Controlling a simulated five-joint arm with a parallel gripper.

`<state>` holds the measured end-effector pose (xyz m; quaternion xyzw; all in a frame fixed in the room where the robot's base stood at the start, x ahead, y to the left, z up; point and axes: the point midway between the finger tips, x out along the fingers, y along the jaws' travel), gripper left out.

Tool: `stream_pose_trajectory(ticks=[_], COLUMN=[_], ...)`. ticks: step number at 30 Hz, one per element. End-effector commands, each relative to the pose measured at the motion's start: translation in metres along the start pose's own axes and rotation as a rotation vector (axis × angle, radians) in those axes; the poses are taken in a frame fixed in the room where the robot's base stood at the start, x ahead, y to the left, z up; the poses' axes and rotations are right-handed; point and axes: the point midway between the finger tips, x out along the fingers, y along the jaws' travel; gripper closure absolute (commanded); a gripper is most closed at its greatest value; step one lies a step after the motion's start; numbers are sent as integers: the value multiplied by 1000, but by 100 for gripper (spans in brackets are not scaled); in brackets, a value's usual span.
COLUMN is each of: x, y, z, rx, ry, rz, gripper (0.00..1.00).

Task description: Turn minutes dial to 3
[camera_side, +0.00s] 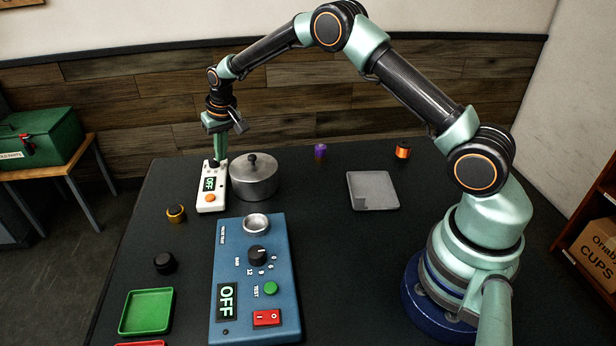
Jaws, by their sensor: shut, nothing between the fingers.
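A black dial (258,254) sits on the blue brewer panel (285,290), with small white numbers around it; I can make out a 12, but the pointer setting is too small to read. My gripper (219,156) is shut and empty, pointing down over the far end of a white handheld unit (208,205), well away from the panel's dial. A dark knob-like part shows at the fingertips; I cannot tell whether they touch it. The white unit's display (209,184) also reads OFF, above an orange button (210,198).
A lidded metal pot (254,178) stands close right of the white unit. A metal cup (256,222), green button (270,288) and red switch (266,318) are on the panel. A grey tray (373,188), green tray (146,312) and several small caps lie around.

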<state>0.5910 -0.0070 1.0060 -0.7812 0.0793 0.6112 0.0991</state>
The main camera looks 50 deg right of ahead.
Motion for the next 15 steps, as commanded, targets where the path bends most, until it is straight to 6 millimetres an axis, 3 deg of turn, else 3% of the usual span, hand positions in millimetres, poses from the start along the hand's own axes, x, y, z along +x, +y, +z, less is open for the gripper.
stream_pose_trajectory(ticks=[6,15], x=[13,14], y=[1,1], z=[3,4], rx=[0,0], ry=[0,0], rz=[0,0], gripper=[100,100])
